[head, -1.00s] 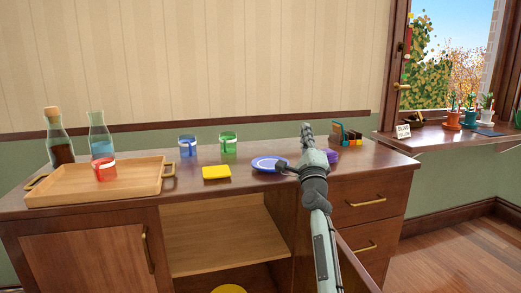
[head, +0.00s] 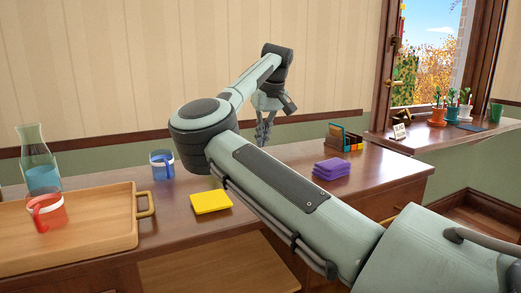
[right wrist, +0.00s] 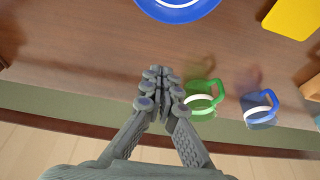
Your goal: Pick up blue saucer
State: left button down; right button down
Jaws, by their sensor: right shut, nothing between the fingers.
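The blue saucer (right wrist: 180,10) lies on the wooden desk, cut off by the top edge of the right wrist view. In the head view my right arm hides it. My right gripper (head: 264,138) points down over the back of the desk, partly behind my own arm. In the right wrist view the gripper's fingers (right wrist: 160,80) are closed together with nothing between them, and a gap of desk separates them from the saucer. My left gripper is not in view.
A green mug (right wrist: 201,97) and a blue mug (right wrist: 260,108) stand near the fingers. A yellow cloth (head: 210,202), purple stack (head: 333,169), tray (head: 100,245) with red mug (head: 47,212) and a bottle (head: 40,165) are on the desk (head: 385,170).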

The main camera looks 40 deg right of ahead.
jog(key=x, duration=0.9)
jog(key=shift+s+d, duration=0.15)
jog(key=s, duration=0.1)
jog(key=s+a, duration=0.1)
jog(key=s, duration=0.1)
jog(key=shift+r, duration=0.1)
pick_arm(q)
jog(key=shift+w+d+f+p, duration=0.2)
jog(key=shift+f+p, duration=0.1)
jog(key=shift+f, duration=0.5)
pick_arm(e)
jog(key=shift+s+a, duration=0.1)
jog(key=shift+s, duration=0.25)
jog(key=shift+s, duration=0.1)
